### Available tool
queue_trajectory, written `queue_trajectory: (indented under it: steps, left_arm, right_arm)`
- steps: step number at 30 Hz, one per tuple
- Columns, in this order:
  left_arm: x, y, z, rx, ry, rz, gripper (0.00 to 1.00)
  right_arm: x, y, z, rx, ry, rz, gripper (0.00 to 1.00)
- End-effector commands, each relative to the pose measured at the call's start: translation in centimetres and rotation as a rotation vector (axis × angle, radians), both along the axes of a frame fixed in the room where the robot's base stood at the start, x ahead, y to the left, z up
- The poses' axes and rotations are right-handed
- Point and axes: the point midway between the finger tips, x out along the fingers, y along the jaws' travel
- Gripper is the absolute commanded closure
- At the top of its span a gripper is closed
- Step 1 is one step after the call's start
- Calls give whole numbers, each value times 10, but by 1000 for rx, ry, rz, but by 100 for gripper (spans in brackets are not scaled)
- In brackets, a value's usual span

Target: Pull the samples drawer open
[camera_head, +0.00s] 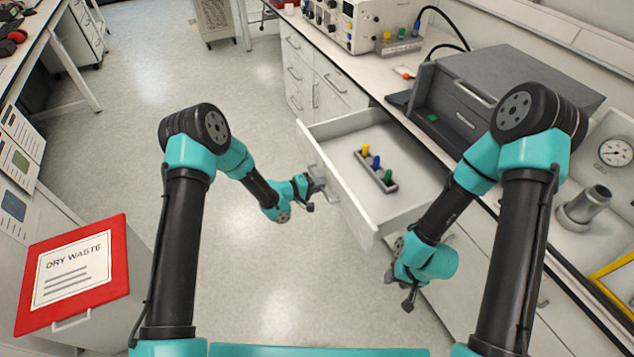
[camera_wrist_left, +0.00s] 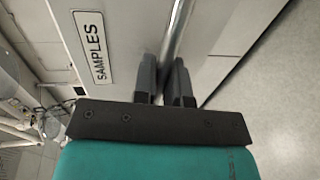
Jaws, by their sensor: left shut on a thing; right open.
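The samples drawer (camera_head: 345,188) stands pulled out from the bench in the head view. In the left wrist view the fingers (camera_wrist_left: 164,85) are on either side of the metal handle bar (camera_wrist_left: 176,32), beside the SAMPLES label (camera_wrist_left: 92,47) on the drawer front. My right gripper (camera_head: 405,292) is open and empty, low in front of the bench, right of the drawer.
A grey box-like unit (camera_head: 515,72) and a white instrument (camera_head: 350,22) stand on the bench top. A gauge (camera_head: 614,152) is at the right. A red-lidded dry waste bin (camera_head: 75,270) stands at lower left. The floor left of the drawer is clear.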

Motion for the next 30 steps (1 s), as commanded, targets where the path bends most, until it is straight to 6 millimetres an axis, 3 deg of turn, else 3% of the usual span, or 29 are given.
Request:
queue_trajectory:
  steps: [8, 9, 15, 24, 30]
  left_arm:
    - [0, 0, 0, 0, 0, 0, 100]
    - [0, 0, 0, 0, 0, 0, 84]
    - [0, 0, 0, 0, 0, 0, 65]
    - [0, 2, 0, 0, 0, 1, 64]
    - [-6, 15, 4, 0, 1, 2, 64]
  right_arm:
    - [0, 0, 0, 0, 0, 0, 57]
    - [0, 0, 0, 0, 0, 0, 57]
    - [0, 0, 0, 0, 0, 0, 57]
    - [0, 0, 0, 0, 0, 0, 57]
    - [0, 0, 0, 0, 0, 0, 57]
